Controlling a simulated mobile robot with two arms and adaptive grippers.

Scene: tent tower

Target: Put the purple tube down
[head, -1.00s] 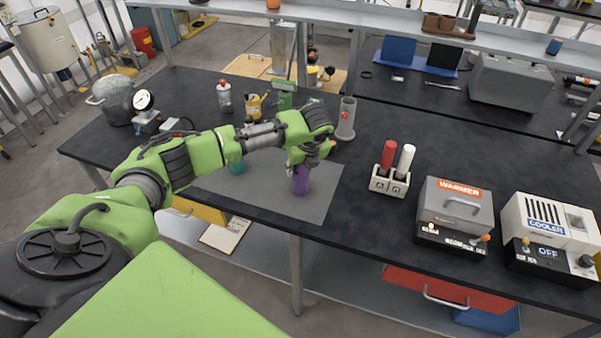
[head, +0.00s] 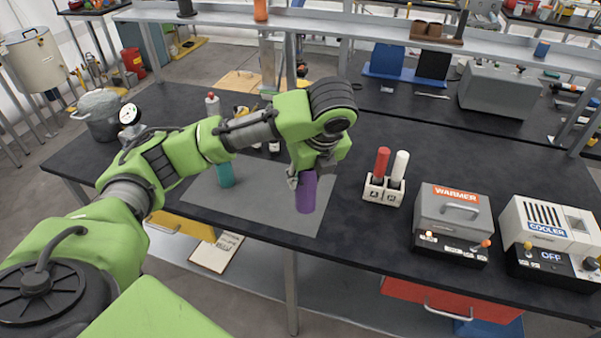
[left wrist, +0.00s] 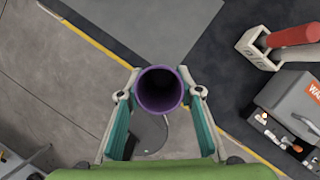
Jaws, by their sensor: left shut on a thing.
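The purple tube (head: 306,194) is upright in my left gripper (head: 306,176), whose fingers are shut on its upper part. In the head view it appears over the grey mat (head: 262,215), seemingly raised above it. The left wrist view looks down into the tube's dark open top (left wrist: 159,89), between the two fingers of my left gripper (left wrist: 160,97). There the grey mat (left wrist: 165,25) lies beyond the tube, and the tube appears near the table's front edge. The tube's bottom is hidden in that view. My right gripper is not in view.
A teal tube (head: 225,175) stands on the mat to the left. A holder (head: 384,190) with a red and a white tube stands right of the mat. The warmer (head: 452,220) and cooler (head: 550,240) stand further right. Bottles behind are partly hidden by my arm.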

